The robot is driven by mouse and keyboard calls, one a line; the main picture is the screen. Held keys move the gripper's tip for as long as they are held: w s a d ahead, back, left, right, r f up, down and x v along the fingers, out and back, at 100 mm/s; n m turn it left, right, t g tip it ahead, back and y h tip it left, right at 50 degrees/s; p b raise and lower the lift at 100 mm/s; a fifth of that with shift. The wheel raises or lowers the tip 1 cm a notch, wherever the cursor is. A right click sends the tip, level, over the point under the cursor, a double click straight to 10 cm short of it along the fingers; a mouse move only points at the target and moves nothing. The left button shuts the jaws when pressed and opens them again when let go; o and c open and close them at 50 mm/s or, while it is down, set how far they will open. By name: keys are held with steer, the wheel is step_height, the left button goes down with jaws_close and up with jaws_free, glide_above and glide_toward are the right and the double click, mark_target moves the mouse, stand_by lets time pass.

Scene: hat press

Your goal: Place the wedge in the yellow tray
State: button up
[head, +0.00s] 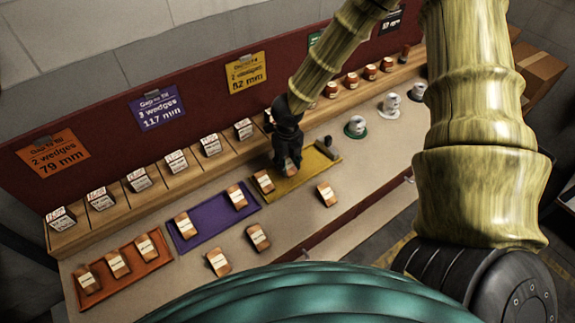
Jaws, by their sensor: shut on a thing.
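My gripper (289,168) points down over the middle of the yellow tray (289,188). Its dark fingers are shut on a wedge, of which only a small brown and pale part (292,168) shows between them. I cannot tell whether this wedge touches the tray. Another wedge (264,182), brown with a white label, lies at the left end of the yellow tray. A loose wedge (326,193) lies on the table in front of the tray's right part.
A purple tray (207,225) with two wedges and an orange tray (132,273) with three are to the left. Loose wedges (217,262) (257,237) lie in front. A dark block (328,147) stands at the yellow tray's right end. Labelled blocks (139,180) line the back ledge.

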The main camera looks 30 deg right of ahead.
mark_target(288, 163)
steer(key=shift+f, duration=1)
steer(key=shift+f, duration=0.15)
steer(key=o, duration=1)
steer(key=shift+o, duration=0.2)
steer(key=shift+r+b, duration=0.55)
steer(key=shift+r, duration=5.6)
